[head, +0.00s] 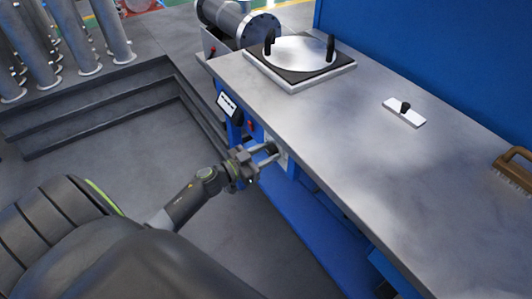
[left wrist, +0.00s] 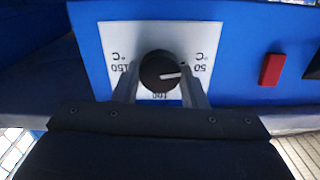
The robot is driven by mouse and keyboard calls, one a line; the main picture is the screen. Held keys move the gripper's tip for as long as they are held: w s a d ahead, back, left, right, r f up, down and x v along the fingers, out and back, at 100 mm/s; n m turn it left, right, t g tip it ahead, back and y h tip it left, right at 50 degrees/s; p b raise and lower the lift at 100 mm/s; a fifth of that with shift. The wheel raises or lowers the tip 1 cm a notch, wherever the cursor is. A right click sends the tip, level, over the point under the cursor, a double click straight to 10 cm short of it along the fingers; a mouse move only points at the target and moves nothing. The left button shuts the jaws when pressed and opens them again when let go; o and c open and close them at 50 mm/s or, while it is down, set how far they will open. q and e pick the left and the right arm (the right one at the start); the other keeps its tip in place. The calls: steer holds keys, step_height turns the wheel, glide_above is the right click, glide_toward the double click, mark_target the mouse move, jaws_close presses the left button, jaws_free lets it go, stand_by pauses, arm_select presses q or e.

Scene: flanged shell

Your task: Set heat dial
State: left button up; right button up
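The heat dial (left wrist: 163,72) is a round black knob with a white pointer line, on a white plate (left wrist: 180,33) marked in °C. The marks appear upside down in the left wrist view: 50 at right, 100 below, 150 at left. The pointer aims right and slightly up, close to the 50 mark. My left gripper (left wrist: 160,75) has one finger on each side of the knob, and both fingertips appear to touch it. In the head view my left gripper (head: 266,151) reaches the bench's front panel, where the dial is partly hidden. My right gripper is out of view.
A red switch (left wrist: 271,69) sits right of the plate in the left wrist view. The grey benchtop (head: 330,130) holds a round plate with two black handles (head: 300,55), a small white block with a black knob (head: 404,112) and a brush (head: 515,168). Steps (head: 100,105) lie left.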

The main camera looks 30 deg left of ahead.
arm_select(q)
steer(key=shift+c, duration=1)
